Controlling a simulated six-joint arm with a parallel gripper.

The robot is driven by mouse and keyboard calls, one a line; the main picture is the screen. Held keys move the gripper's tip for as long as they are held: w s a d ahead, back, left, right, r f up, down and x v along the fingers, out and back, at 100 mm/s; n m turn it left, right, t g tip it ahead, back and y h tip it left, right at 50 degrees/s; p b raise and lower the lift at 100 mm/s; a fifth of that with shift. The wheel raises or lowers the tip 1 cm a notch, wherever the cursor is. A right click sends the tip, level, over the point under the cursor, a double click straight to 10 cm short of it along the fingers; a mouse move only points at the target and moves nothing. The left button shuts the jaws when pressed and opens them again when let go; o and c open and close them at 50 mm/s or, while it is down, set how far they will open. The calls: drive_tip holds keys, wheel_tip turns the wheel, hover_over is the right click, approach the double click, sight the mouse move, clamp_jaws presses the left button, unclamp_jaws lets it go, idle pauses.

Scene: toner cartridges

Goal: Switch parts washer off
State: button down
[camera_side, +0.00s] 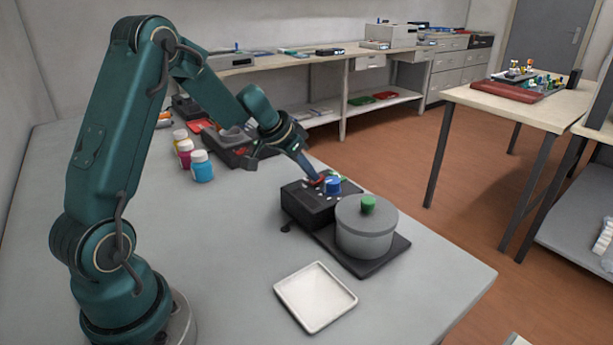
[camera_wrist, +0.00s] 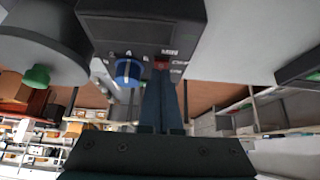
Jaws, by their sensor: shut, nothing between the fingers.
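The parts washer is a black control box (camera_side: 305,208) joined to a grey round tub (camera_side: 365,238) whose lid has a green knob (camera_side: 368,204). A blue dial (camera_side: 332,185) sits on the box's top panel, and it also shows in the wrist view (camera_wrist: 127,72). A small red switch (camera_wrist: 161,63) is beside the dial, with white markings around it. My gripper (camera_side: 313,177) is shut and empty, pointing down at the red switch. In the wrist view the fingertips (camera_wrist: 161,80) are right at the switch; I cannot tell whether they touch it. The switch's position is unclear.
A white tray (camera_side: 316,297) lies in front of the washer. Several small bottles, including a blue one (camera_side: 202,167), stand to the left, near a dark device (camera_side: 232,147). The table (camera_side: 190,240) is clear between my base and the washer.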

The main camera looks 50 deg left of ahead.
sight(310, 183)
drive_tip(key=shift+w+r, duration=0.3)
drive_tip(key=shift+w, duration=0.25)
drive_tip(key=shift+s+r, duration=0.1)
drive_tip(key=shift+r, duration=0.7)
drive_tip(key=r, duration=0.3)
drive_tip(key=shift+s+a, duration=0.1)
drive_tip(key=shift+s, duration=0.2)
drive_tip(key=s+r, duration=0.5)
drive_tip(key=s, duration=0.3)
drive_tip(key=shift+s, duration=0.15)
